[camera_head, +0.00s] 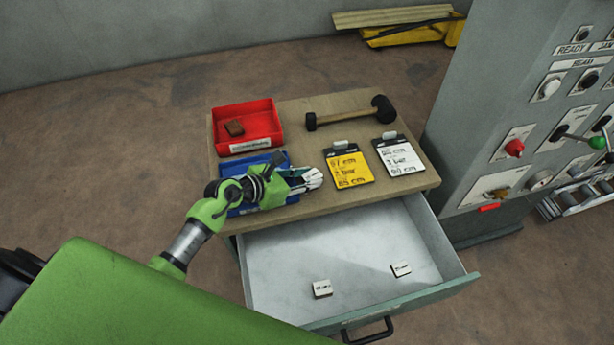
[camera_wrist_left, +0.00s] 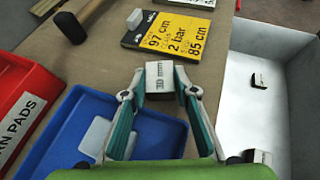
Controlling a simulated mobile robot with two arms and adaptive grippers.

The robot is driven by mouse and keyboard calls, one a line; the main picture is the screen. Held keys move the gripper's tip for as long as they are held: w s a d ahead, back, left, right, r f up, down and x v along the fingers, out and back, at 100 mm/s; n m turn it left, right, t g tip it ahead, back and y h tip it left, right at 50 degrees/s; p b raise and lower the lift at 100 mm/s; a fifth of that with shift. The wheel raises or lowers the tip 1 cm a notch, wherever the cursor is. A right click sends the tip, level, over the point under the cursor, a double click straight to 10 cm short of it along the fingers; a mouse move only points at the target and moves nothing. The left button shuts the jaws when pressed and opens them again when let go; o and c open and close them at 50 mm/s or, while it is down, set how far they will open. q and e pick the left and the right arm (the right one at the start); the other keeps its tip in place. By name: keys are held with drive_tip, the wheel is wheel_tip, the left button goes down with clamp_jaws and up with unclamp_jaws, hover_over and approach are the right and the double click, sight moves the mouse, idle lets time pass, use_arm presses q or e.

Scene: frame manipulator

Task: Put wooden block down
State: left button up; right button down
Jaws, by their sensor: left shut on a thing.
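My left gripper (camera_head: 309,179) is shut on a small pale block with dark print on it (camera_wrist_left: 159,76). In the left wrist view the block sits between the two fingertips (camera_wrist_left: 160,92). In the head view the gripper is over the wooden cabinet top (camera_head: 330,203), between the blue tray (camera_head: 229,167) and the yellow card (camera_head: 349,168). Part of the blue tray is hidden by my arm. Two similar printed blocks, one at left (camera_head: 322,288) and one at right (camera_head: 401,269), lie in the open drawer (camera_head: 345,250). My right gripper is not in view.
A black-headed mallet (camera_head: 345,117) and a white card (camera_head: 400,157) lie on the top. A grey control panel (camera_head: 500,120) rises at the right. Most of the drawer floor is clear.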

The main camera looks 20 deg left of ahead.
use_arm(q)
drive_tip(key=shift+f, duration=0.1)
drive_tip(key=o, duration=1.1)
drive_tip(key=shift+r, duration=0.25)
drive_tip(key=b+v, duration=0.1)
drive_tip(key=v, duration=1)
drive_tip(key=shift+s+a+f, duration=0.1)
drive_tip(key=shift+f, duration=0.1)
drive_tip(key=shift+s+a+r+b, duration=0.2)
drive_tip(key=shift+s+r+b, duration=0.05)
drive_tip(key=shift+r+b, duration=0.05)
